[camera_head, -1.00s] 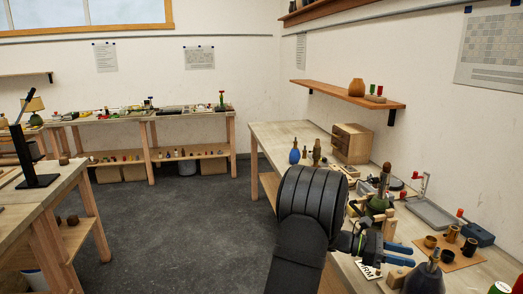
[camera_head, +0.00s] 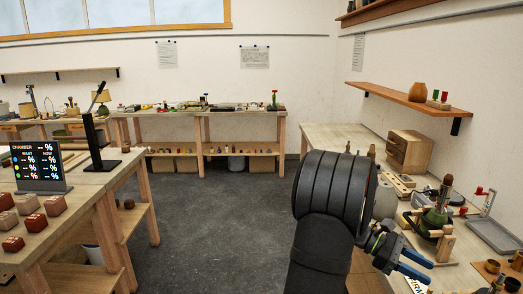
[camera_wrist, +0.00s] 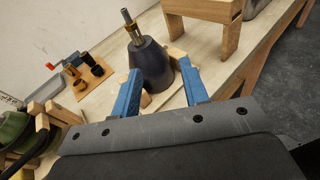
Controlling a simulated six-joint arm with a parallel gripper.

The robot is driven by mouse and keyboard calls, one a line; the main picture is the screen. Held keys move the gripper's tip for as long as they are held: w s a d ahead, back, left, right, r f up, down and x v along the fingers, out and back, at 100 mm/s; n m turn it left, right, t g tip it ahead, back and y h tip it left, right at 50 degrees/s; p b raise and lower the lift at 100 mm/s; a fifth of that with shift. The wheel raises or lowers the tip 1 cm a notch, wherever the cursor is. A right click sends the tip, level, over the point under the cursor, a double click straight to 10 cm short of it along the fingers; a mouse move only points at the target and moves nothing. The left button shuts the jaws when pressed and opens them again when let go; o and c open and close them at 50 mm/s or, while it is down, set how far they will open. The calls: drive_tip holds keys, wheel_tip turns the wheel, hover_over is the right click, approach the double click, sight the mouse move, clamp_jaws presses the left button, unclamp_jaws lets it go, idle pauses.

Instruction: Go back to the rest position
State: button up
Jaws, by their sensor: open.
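My gripper (camera_head: 424,268) is at the lower right in the head view, over the right workbench (camera_head: 335,133). Its blue fingers are apart. In the wrist view my gripper (camera_wrist: 160,68) shows both blue fingers spread with nothing held between them. A dark grey cone-shaped body (camera_wrist: 148,68) with a metal stem stands on the bench beyond the fingertips. A green rounded lamp part (camera_head: 436,217) sits near wooden supports beside the gripper in the head view. My black arm hides part of the bench.
A wooden drawer box (camera_head: 410,151) and a grey tray (camera_head: 494,236) are on the right bench. A wall shelf (camera_head: 412,100) hangs above. A display (camera_head: 40,168) and several reddish blocks stand on the left table. Grey floor (camera_head: 215,225) lies open between.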

drive_tip(key=s+a+r+m+t+y, duration=0.1)
drive_tip(key=s+a+m+t+y, duration=0.3)
drive_tip(key=s+a, duration=0.6)
drive_tip(key=shift+a+r+m+y, duration=0.3)
drive_tip(key=shift+a+r+m, duration=0.15)
drive_tip(key=shift+m, duration=0.25)
idle(0.5)
drive_tip(key=s+a+f+m+t+y, duration=0.2)
drive_tip(key=s+a+f+m+t, duration=0.1)
drive_tip(key=a, duration=0.7)
drive_tip(key=s+a+f+m+t+y, duration=0.3)
drive_tip(key=s+a+m+t, duration=0.3)
drive_tip(key=a, duration=0.5)
drive_tip(key=shift+t, duration=0.9)
drive_tip(key=shift+f, duration=0.1)
